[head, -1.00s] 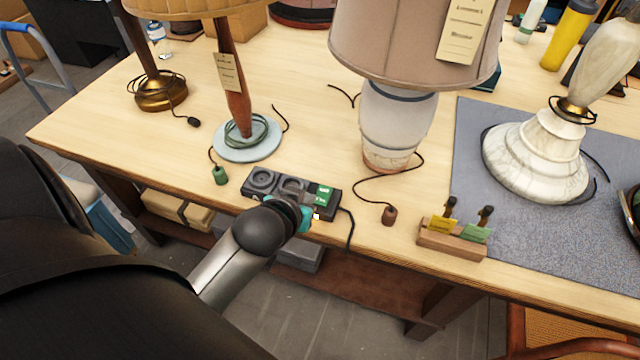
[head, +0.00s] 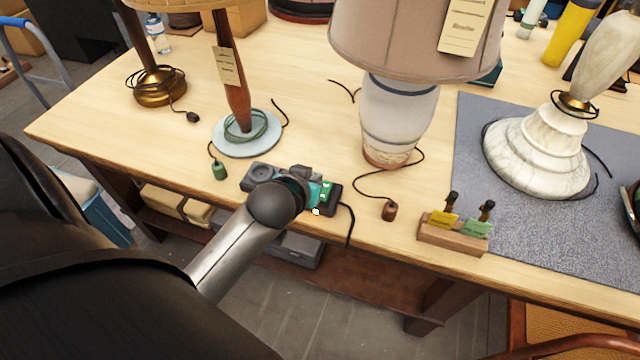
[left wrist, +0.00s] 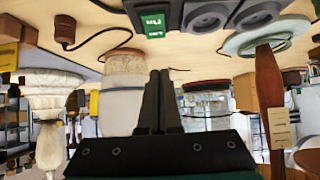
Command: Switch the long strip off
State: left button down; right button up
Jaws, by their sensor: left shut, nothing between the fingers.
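A dark power strip (head: 262,172) lies near the front edge of the bench. It has round sockets and a green patch with white marks (head: 327,188) near its right end. A small bright spot shows at its front edge. In the head view my left gripper (head: 303,174) is over the strip's middle, left of the green patch, and hides part of it. In the left wrist view my left gripper (left wrist: 160,73) is shut and empty; the strip (left wrist: 180,25) and its green patch (left wrist: 153,22) lie beyond the fingertips. I cannot tell whether it touches. My right gripper is not in view.
A lamp with a green cord (head: 248,135) stands behind the strip, and a white lamp (head: 398,115) to its right. A brown plug (head: 390,211) and a wooden block with tags (head: 453,236) lie right. The strip's black cord hangs over the bench edge.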

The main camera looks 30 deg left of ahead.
aim_at(324, 180)
pick_arm(q)
jog(key=x, duration=0.4)
jog(key=shift+w+f+b, duration=0.1)
jog(key=shift+f+b, duration=0.05)
jog(key=shift+b, duration=0.25)
jog(key=f, duration=0.3)
jog(key=shift+w+a+f+b, duration=0.1)
jog(key=shift+w+b, duration=0.2)
jog(key=shift+b, duration=0.1)
jog(key=shift+f, duration=0.45)
jog(key=shift+w+f, duration=0.2)
jog(key=shift+w+a, duration=0.1)
jog(key=shift+w+a+r+p, duration=0.15)
jog(key=shift+w+p, duration=0.25)
jog(key=shift+w, duration=0.25)
